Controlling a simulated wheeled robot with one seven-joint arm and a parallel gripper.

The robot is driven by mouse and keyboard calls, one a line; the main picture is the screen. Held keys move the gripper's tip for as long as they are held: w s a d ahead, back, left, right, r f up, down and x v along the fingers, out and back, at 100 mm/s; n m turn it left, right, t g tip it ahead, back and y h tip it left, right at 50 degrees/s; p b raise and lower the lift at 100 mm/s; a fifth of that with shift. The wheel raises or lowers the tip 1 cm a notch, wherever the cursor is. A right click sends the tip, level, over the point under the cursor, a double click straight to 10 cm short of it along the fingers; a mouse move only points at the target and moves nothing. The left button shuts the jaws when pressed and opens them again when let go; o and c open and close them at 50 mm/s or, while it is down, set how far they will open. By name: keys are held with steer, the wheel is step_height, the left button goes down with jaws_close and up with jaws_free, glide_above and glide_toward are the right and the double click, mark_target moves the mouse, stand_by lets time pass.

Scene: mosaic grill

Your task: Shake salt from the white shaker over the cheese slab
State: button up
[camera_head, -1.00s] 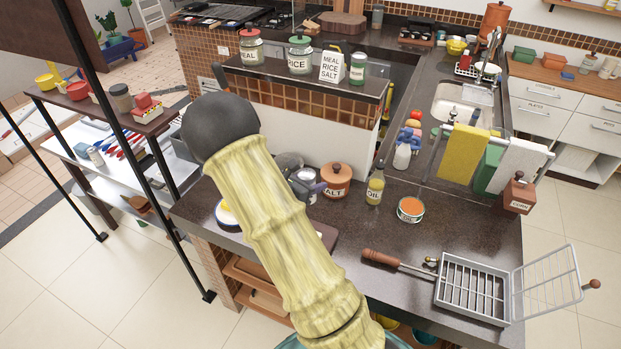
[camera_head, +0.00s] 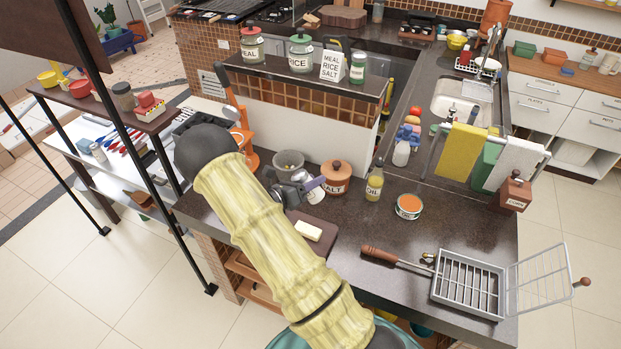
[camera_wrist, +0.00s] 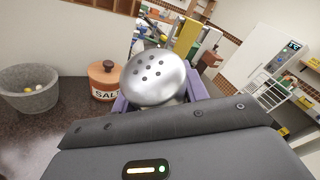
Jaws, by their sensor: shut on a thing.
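My gripper (camera_head: 304,187) is above the dark counter, just left of the orange SALT jar (camera_head: 335,178). Its purple fingers are shut on the white shaker (camera_head: 315,196). In the wrist view the shaker's silver domed cap (camera_wrist: 156,78) with dark holes faces the camera; its body is mostly hidden below the cap. The pale cheese slab (camera_head: 308,230) lies on a dark brown board (camera_head: 325,239), nearer the front than the shaker. My forearm covers part of the board's left side.
A grey stone bowl (camera_head: 289,160) stands behind my gripper and shows in the wrist view (camera_wrist: 28,90). An oil bottle (camera_head: 375,186) and an orange-topped tin (camera_head: 409,207) stand right of the SALT jar. A wire grill basket (camera_head: 468,284) lies at the right front.

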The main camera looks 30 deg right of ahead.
step_height(320, 180, down, 8)
steer(key=s+d+n+t+h+b, duration=0.1)
steer(key=n+t+b, duration=0.2)
steer(key=n, duration=0.6)
steer(key=s+d+n+t+h+b, duration=0.1)
steer(key=n+t+h+b, duration=0.1)
steer(key=n+t, duration=0.5)
steer(key=n+b, duration=0.1)
steer(key=n, duration=0.1)
steer(key=shift+s+d+r+n+h, duration=0.2)
steer(key=shift+s+d+n+h, duration=0.05)
steer(key=shift+d+n+h, duration=0.05)
steer(key=shift+r+p, duration=0.6)
steer(key=shift+r, duration=0.15)
